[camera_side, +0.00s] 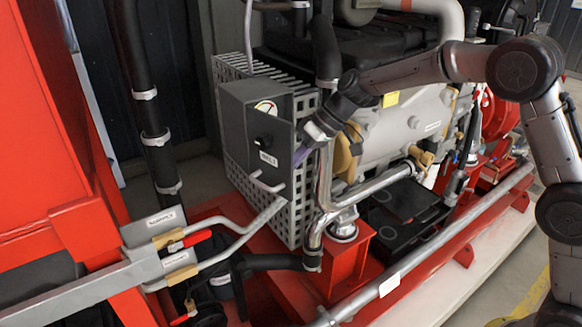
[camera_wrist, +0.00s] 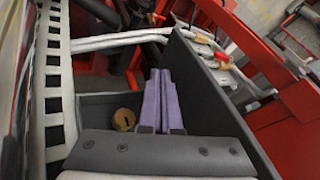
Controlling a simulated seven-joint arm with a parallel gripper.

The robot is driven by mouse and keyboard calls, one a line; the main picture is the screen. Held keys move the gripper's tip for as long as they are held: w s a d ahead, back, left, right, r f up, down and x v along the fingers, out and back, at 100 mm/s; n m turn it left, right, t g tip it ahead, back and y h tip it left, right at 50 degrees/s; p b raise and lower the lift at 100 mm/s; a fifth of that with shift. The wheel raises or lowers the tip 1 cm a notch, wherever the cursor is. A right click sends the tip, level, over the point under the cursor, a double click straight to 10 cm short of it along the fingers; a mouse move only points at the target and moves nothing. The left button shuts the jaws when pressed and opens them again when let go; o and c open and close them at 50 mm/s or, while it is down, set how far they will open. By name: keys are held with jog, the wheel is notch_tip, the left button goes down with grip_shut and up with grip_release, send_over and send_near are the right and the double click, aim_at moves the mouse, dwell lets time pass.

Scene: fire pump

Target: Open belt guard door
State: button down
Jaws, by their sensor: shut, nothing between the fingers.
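The belt guard is a light grey perforated cage (camera_side: 300,215), and its slotted edge runs down the left of the wrist view (camera_wrist: 55,95). A dark grey door panel (camera_side: 240,125) with a gauge, a black knob and a label stands at its front. In the wrist view the panel (camera_wrist: 215,95) is a dark wall right of the fingers. My gripper (camera_side: 300,155) is at the panel's right edge. Its purple fingers (camera_wrist: 160,100) are together and empty, on the cage side of the panel. Whether they touch the panel is unclear.
A bent metal pipe (camera_side: 325,190) rises close to my gripper. A brass round part (camera_wrist: 123,120) sits left of my fingers. Red frame rails surround the lower area.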

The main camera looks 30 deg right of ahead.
jog(key=shift+s+a+m+t, duration=0.3)
jog(key=shift+a+m, duration=0.2)
jog(key=shift+m, duration=0.1)
jog(key=shift+s+a+h, duration=0.25)
jog(key=shift+a+h, duration=0.05)
jog(key=shift+a, duration=0.3)
